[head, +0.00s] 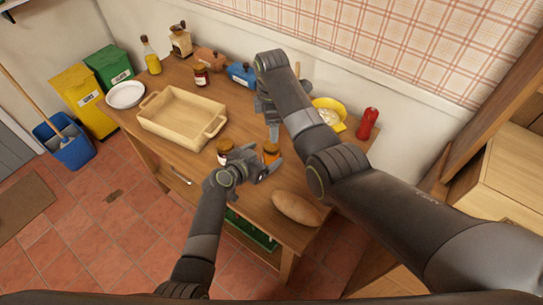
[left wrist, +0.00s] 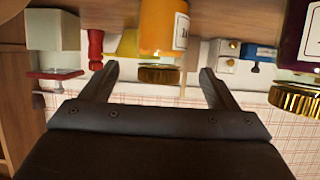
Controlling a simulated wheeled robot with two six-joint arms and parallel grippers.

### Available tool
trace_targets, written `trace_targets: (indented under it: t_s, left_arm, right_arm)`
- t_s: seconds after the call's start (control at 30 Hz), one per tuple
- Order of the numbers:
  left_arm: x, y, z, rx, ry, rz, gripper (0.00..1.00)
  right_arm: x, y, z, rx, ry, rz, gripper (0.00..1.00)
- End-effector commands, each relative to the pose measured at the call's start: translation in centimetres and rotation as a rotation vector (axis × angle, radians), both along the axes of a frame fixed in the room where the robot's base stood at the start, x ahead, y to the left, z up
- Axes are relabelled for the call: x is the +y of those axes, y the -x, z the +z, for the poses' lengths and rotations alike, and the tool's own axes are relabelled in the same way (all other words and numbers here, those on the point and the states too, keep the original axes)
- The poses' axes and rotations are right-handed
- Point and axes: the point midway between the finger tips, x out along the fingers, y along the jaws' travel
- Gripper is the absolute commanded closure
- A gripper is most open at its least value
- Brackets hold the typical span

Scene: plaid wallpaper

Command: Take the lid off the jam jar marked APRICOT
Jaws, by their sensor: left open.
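An orange jam jar (head: 270,152) stands upright on the wooden table, just beyond my left gripper (head: 268,170). In the left wrist view, which is upside down, the orange jar (left wrist: 163,25) has a gold lid (left wrist: 159,75) on it. Its label is turned partly away and I cannot read it. My left gripper (left wrist: 158,72) is open, its fingers on either side of the lid with gaps. A dark jam jar (head: 225,147) stands to the left; it also shows in the left wrist view (left wrist: 304,35). My right gripper (head: 272,125) hangs behind the orange jar; its jaws are unclear.
A third jar (head: 201,76) stands at the back. A beige baking dish (head: 151,124) fills the table's left. A bread loaf (head: 297,208) lies at the front right. A yellow bowl (head: 329,104) and red mill (head: 367,124) stand at the back right, near the wall.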

Motion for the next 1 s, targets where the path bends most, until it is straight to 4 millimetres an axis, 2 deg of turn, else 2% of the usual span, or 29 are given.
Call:
trace_targets:
  t_s: [0.3,0.73,1.0]
  left_arm:
    - [-1.6,-2.1,-1.0,0.001,0.001,-0.001,0.19]
    - [-1.8,-2.4,-1.3,0.000,0.000,0.000,0.19]
    - [-1.8,-2.4,-1.3,0.000,0.000,0.000,0.54]
  right_arm:
    - [0.0,0.0,0.0,0.000,0.000,0.000,0.34]
    - [0.0,0.0,0.0,0.000,0.000,0.000,0.34]
    - [0.0,0.0,0.0,0.000,0.000,0.000,0.34]
